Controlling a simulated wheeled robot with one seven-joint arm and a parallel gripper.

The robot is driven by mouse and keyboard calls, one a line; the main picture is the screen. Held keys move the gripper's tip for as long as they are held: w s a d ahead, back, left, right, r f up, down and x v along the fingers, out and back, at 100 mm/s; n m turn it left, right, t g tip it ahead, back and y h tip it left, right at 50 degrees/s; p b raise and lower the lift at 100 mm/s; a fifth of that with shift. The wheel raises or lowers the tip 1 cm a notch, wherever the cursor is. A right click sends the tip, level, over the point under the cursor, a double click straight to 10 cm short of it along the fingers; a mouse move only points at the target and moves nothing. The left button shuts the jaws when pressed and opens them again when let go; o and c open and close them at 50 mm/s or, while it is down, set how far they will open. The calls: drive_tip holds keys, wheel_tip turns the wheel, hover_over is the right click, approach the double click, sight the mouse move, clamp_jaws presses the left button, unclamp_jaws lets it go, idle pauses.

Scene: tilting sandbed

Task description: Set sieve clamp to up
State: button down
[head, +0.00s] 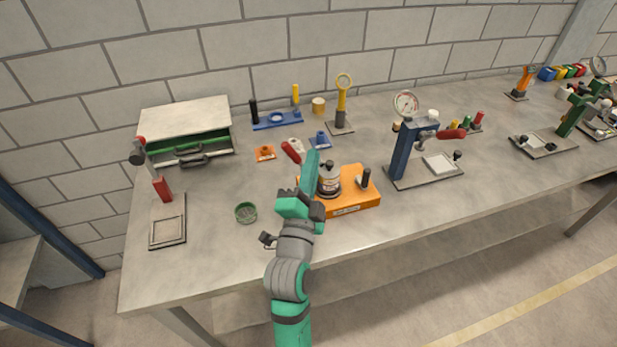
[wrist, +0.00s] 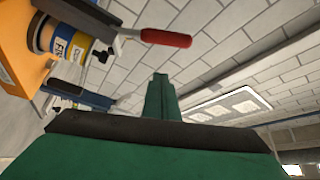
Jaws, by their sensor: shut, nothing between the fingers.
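The orange sieve base (head: 352,204) stands near the table's front edge, a dark-topped canister (head: 329,182) on it. In the wrist view the base (wrist: 14,45) and labelled canister (wrist: 68,42) are at upper left. A grey clamp arm with a red handle (wrist: 166,38) reaches out from the canister's top, looking roughly level with it. In the head view a red handle (head: 291,152) lies behind and left of my gripper (head: 312,158); I cannot tell how it joins the base. My gripper, also in the wrist view (wrist: 159,85), is shut and empty, beside the canister and apart from the handle.
A blue press (head: 402,152) stands to the right. A green round dish (head: 246,212) and a red-handled stand (head: 166,208) are left. Small blue and orange fixtures lie behind. The front-left table is clear.

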sight(297, 160)
drive_tip(key=shift+w+a+f, duration=0.3)
drive_tip(key=shift+w+a, duration=0.3)
drive_tip(key=shift+a, duration=0.2)
drive_tip(key=shift+w+a+f, duration=0.3)
drive_tip(key=shift+w+a, duration=0.3)
drive_tip(key=shift+a, duration=0.2)
drive_tip(key=shift+a, duration=0.15)
